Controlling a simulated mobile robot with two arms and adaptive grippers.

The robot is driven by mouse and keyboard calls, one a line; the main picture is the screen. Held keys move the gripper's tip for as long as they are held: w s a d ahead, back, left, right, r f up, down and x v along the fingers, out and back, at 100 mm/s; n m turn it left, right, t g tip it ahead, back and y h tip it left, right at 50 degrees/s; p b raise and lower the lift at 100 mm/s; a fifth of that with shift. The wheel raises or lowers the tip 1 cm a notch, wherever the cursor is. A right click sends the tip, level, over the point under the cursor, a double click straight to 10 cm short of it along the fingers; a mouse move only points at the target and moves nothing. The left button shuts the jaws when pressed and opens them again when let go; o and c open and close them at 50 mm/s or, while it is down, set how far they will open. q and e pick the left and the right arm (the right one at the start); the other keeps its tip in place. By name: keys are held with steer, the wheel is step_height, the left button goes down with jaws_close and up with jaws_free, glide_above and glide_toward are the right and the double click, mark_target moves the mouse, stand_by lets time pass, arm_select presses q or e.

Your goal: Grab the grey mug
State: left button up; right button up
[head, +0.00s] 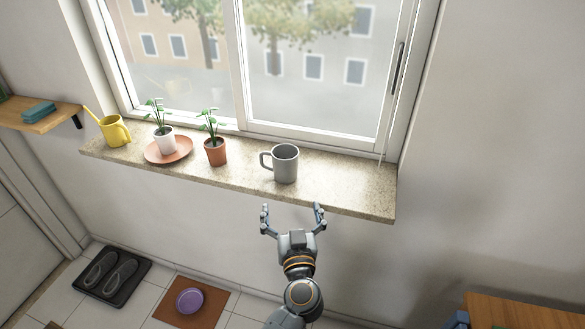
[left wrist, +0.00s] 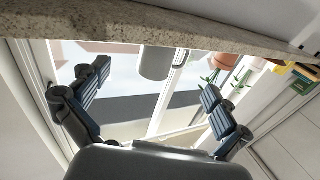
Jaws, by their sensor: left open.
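The grey mug (head: 286,164) stands upright on the speckled stone windowsill (head: 345,186), right of the potted plants, its handle pointing left. My left gripper (head: 292,208) is open and empty, in front of the sill's front edge, with its fingers pointing toward the mug. It is apart from the mug. My right gripper is not in view.
Left of the mug are a terracotta pot (head: 215,152), a white pot (head: 164,140) on a terracotta saucer (head: 181,155), and a yellow watering can (head: 114,131). The window (head: 310,80) is behind. The sill right of the mug is clear. A wooden surface (head: 530,312) is at lower right.

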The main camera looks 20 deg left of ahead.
arm_select(q)
steer(key=n+g+y, duration=0.1)
glide_toward(282, 166)
steer(key=p+x, duration=0.1)
steer(key=x, duration=0.6)
steer(key=shift+w+a, duration=0.5)
steer(key=shift+w, duration=0.45)
steer(key=x, duration=0.4)
steer(key=shift+w+f, duration=0.2)
steer(key=shift+w, duration=0.05)
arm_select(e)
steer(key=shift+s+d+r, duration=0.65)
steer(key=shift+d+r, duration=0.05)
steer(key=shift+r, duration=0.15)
arm_select(q)
steer(key=shift+s+r, duration=0.1)
steer(key=shift+c, duration=0.2)
